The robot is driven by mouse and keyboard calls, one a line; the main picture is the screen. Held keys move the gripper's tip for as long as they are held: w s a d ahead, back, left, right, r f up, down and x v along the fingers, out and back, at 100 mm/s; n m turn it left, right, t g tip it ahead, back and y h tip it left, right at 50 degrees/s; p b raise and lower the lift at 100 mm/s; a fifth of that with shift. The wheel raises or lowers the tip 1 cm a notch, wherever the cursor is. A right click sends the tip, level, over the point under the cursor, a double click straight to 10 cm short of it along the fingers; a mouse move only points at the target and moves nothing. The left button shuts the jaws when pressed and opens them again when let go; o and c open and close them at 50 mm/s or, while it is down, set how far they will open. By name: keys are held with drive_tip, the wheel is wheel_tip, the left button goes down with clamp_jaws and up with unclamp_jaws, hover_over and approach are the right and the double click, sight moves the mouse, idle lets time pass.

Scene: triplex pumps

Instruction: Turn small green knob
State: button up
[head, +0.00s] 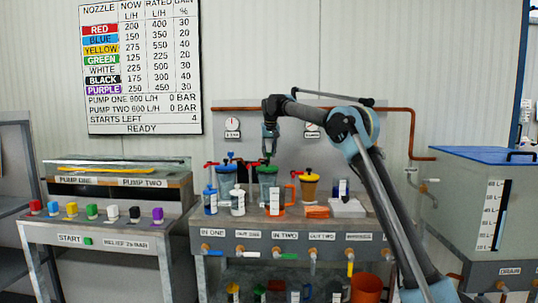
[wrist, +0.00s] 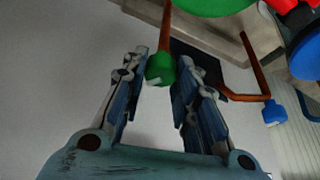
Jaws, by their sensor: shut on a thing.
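The small green knob (wrist: 160,70) is a rounded green piece on a thin copper-coloured stem. In the wrist view it sits between the two fingertips of my gripper (wrist: 163,62), which is shut on it near the tips. In the head view my gripper (head: 270,142) points down just above the green-lidded pump (head: 267,171) on the bench. The small knob is too small to make out clearly there. The wide green lid (wrist: 215,5) shows at the top edge of the wrist view, just beyond the knob.
In the wrist view a blue knob (wrist: 274,112) on a copper pipe is to the right. The head view shows a yellow-lidded vessel (head: 309,185) right of the green one, a blue-lidded one (head: 226,177) left, and a panel of coloured buttons (head: 92,211) farther left.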

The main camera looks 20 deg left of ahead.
drive_tip(key=m+h, duration=0.1)
drive_tip(key=m, duration=0.1)
drive_tip(key=m+h, duration=0.1)
drive_tip(key=m, duration=0.2)
drive_tip(key=shift+a+m, duration=0.2)
drive_tip(key=shift+m, duration=0.1)
drive_tip(key=shift+m+h, duration=0.9)
drive_tip(key=shift+m, duration=1.3)
drive_tip(key=shift+a+m, duration=0.1)
drive_tip(key=shift+m, duration=0.2)
drive_tip(key=o, duration=1)
drive_tip(key=shift+s+a+r, duration=0.1)
drive_tip(key=shift+a+r, duration=0.05)
drive_tip(key=shift+r, duration=0.35)
drive_tip(key=s+a, duration=0.1)
drive_tip(key=s, duration=0.2)
drive_tip(key=s+a, duration=0.2)
drive_tip(key=s, duration=0.2)
drive_tip(key=s+a, duration=0.2)
drive_tip(key=s, duration=0.1)
drive_tip(key=shift+s+a, duration=0.15)
drive_tip(key=shift+s, duration=0.25)
